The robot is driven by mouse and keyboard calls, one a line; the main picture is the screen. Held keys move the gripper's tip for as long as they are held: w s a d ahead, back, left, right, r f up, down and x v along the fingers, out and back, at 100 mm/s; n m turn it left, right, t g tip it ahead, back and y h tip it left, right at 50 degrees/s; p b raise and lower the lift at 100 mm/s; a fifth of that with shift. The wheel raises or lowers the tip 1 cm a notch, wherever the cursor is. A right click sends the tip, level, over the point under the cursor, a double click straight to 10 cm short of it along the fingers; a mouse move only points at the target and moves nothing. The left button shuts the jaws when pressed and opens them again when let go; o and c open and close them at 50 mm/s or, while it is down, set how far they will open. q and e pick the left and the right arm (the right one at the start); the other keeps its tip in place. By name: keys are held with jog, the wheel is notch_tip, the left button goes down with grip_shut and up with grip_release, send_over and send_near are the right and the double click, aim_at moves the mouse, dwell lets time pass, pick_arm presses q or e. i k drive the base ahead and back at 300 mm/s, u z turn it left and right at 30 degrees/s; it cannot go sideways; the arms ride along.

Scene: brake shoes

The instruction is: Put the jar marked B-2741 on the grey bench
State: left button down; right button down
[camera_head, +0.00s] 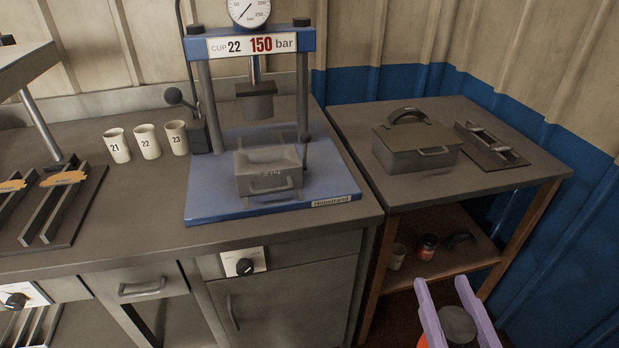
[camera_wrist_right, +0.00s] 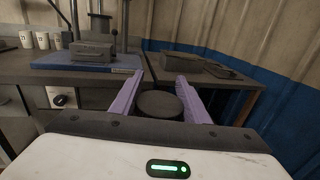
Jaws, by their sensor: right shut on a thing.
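My right gripper (camera_head: 456,312) has lilac fingers and is shut on a jar with a dark round lid (camera_head: 459,326). A bit of orange shows beside the fingers, low in the head view. In the wrist view the dark lid (camera_wrist_right: 160,105) sits between the two fingers (camera_wrist_right: 161,97). The jar's label is hidden, so I cannot read its marking. The jar is held in front of the right-hand table. The long grey bench (camera_head: 95,235) with drawers is to the left, clear of the gripper. My left gripper is not in view.
A blue press (camera_head: 275,192) with a grey box (camera_head: 268,170) stands on the bench, beside numbered cups (camera_head: 148,141). The right table (camera_head: 365,125) carries a lidded metal box (camera_head: 416,145) and a metal fixture (camera_head: 490,145).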

aim_at(141, 192)
jog(key=z, duration=0.4)
jog(key=i, duration=0.45)
jog(key=u, duration=2.4)
jog(key=i, duration=0.5)
jog(key=u, duration=0.05)
